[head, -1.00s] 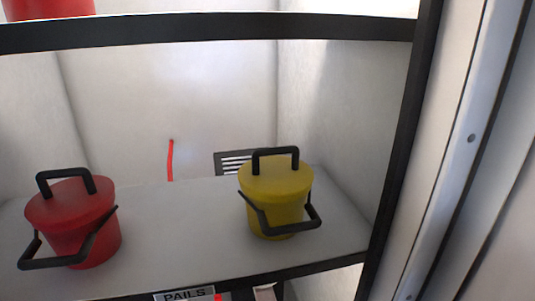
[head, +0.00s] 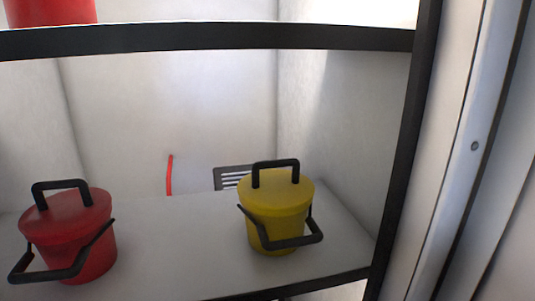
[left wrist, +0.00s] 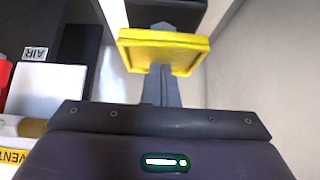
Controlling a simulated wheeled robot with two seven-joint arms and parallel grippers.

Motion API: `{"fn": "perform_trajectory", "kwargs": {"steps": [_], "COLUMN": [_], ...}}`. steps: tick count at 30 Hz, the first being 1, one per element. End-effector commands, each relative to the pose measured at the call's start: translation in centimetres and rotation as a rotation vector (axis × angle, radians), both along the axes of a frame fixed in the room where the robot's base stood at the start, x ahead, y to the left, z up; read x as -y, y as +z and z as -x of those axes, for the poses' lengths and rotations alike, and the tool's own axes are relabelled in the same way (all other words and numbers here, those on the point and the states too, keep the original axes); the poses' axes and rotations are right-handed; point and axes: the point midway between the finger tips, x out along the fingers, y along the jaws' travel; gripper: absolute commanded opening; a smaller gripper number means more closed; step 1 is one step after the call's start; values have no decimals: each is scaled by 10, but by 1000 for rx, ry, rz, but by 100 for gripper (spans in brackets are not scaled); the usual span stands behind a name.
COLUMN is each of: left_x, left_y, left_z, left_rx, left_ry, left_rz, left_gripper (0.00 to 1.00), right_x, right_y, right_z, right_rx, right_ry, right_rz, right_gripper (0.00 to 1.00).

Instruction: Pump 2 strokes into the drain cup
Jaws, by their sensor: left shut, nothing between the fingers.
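My left gripper (left wrist: 161,86) shows in the left wrist view, with its narrow grey fingers together and nothing seen between them. A flat yellow piece (left wrist: 165,52) crosses in front of the fingers and covers part of them; I cannot tell whether they touch it or what it belongs to. The drain cup and the pump cannot be made out in either view. My right gripper is in neither view.
In the head view a red pail (head: 72,245) and a yellow pail (head: 276,215) stand on a shelf (head: 165,250) with a dark frame. The left wrist view shows an AIR label (left wrist: 35,53) at left and a pale wall (left wrist: 265,70) at right.

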Motion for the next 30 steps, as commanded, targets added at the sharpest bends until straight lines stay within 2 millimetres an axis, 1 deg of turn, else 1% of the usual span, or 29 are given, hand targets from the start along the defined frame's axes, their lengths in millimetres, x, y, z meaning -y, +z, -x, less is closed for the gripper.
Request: {"fn": "perform_trajectory", "kwargs": {"steps": [1,5,18,20,30], "left_x": [1,1,0,0,0], "left_y": [-2,1,32,33,57], "left_z": [1,1,1,1,0], "left_rx": [-6,-6,-4,-3,0], "left_ry": [0,0,-1,-1,0], "left_rz": [1,1,0,0,0], "left_gripper": [0,0,0,0,0], "right_x": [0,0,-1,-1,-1], "right_y": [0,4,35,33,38], "right_z": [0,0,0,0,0], "right_rx": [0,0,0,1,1], "right_ry": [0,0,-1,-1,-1], "right_rz": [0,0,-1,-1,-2], "right_gripper": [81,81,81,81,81]}}
